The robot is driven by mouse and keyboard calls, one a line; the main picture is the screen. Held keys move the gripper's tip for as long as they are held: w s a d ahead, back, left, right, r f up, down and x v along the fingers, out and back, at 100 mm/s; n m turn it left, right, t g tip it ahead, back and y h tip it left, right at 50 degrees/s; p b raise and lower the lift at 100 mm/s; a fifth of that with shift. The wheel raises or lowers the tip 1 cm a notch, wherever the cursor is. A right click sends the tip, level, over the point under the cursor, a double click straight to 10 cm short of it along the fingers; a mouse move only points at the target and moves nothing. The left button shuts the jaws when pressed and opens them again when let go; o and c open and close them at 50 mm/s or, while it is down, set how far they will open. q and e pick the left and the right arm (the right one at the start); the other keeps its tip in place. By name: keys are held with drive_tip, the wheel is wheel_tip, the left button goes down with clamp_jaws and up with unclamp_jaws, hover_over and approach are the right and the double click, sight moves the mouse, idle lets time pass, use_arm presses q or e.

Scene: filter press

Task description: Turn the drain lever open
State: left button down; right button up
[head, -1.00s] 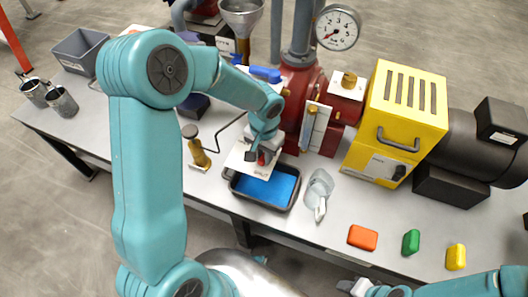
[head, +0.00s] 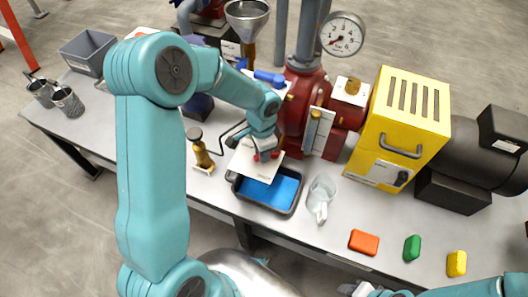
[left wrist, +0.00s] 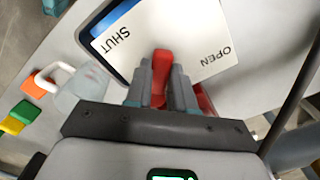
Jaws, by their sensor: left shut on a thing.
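The drain lever is red and shows in the left wrist view (left wrist: 162,68). It stands over a white plate (left wrist: 180,30) marked SHUT on the left and OPEN on the right, and its end points between the two words. My left gripper (left wrist: 163,85) is shut on the lever, with one finger on each side. In the head view my left gripper (head: 264,150) covers most of the lever, and the plate (head: 246,162) shows below it.
A black tray with blue inside (head: 291,208) sits below the plate. Orange (head: 364,242), green (head: 412,247) and yellow (head: 456,263) blocks lie at the front right. A yellow housing (head: 405,120) stands behind.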

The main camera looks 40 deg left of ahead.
use_arm(q)
drive_tip(key=shift+w+a+r+m+p, duration=0.1)
drive_tip(key=shift+w+a+m+p, duration=0.35)
drive_tip(key=shift+m, duration=1.1)
drive_tip(key=shift+w+a+m+p, duration=0.2)
drive_tip(key=shift+w+m+p, duration=0.35)
drive_tip(key=shift+m, duration=0.95)
drive_tip(key=shift+w+a+r+m+p, duration=0.1)
drive_tip(key=shift+w+a+m+p, duration=0.4)
drive_tip(key=shift+m, duration=1.05)
drive_tip(key=shift+d, duration=0.15)
drive_tip(key=c, duration=1)
unclamp_jaws()
drive_tip(key=shift+s, duration=0.1)
drive_tip(key=shift+o, duration=0.2)
drive_tip(key=shift+f, duration=0.1)
drive_tip(key=shift+s+f, duration=0.1)
